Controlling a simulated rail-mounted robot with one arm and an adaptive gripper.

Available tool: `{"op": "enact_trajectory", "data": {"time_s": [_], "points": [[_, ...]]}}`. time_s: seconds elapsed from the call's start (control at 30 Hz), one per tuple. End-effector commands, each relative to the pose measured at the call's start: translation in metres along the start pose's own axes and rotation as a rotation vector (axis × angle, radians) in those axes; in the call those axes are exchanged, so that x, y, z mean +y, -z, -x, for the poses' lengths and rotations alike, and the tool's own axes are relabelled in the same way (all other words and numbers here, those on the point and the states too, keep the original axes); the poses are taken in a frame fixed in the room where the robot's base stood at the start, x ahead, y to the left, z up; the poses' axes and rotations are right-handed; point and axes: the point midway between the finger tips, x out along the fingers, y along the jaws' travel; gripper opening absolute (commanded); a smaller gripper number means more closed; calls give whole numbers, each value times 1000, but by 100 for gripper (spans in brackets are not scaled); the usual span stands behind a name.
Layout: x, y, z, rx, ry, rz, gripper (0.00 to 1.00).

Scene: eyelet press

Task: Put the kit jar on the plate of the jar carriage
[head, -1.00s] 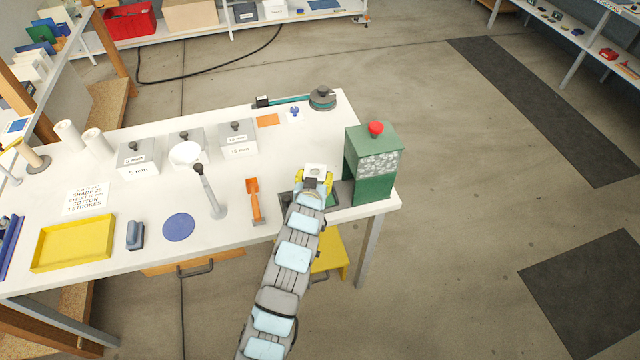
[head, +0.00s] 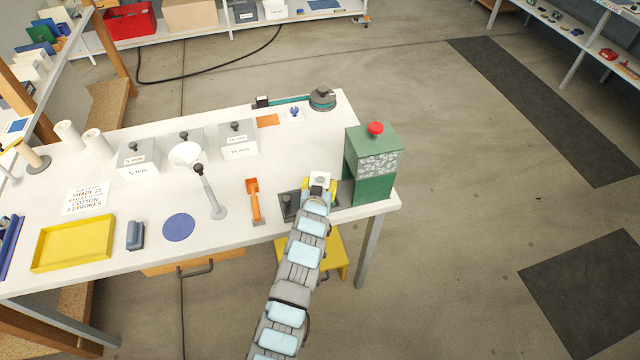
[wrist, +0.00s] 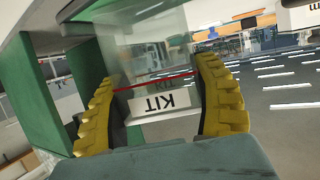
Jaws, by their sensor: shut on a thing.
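The kit jar (wrist: 158,60) is clear glass with a white KIT label, which reads upside down in the wrist view. My gripper (wrist: 160,100) is shut on it, with a yellow ribbed finger on either side. In the head view my gripper (head: 319,187) is at the front right of the table, just left of the green press, and the jar's pale top (head: 320,177) shows between the fingers. A dark grey base (head: 287,208), which seems to be the jar carriage, shows left of my gripper. My gripper hides its plate, and I cannot tell whether the jar touches it.
The green press (head: 376,185) with a red knob stands close on the right; its green side (wrist: 75,80) fills the left of the wrist view. An orange tool (head: 254,200) lies to the left. The table's front edge is near.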

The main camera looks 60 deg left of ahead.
Motion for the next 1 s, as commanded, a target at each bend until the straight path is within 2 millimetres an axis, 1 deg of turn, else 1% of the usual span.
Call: {"op": "enact_trajectory", "data": {"time_s": [0.27,0.3,0.37,0.63,0.77,0.87,1.0], "points": [[0,-3,-1,1,0,0,27],[0,-2,-1,1,0,0,76],[0,-2,-1,1,0,1,93],[0,-2,-1,0,0,1,93],[0,2,1,0,0,1,93],[0,0,6,-1,0,0,93],[0,2,17,5,-1,1,93]]}}
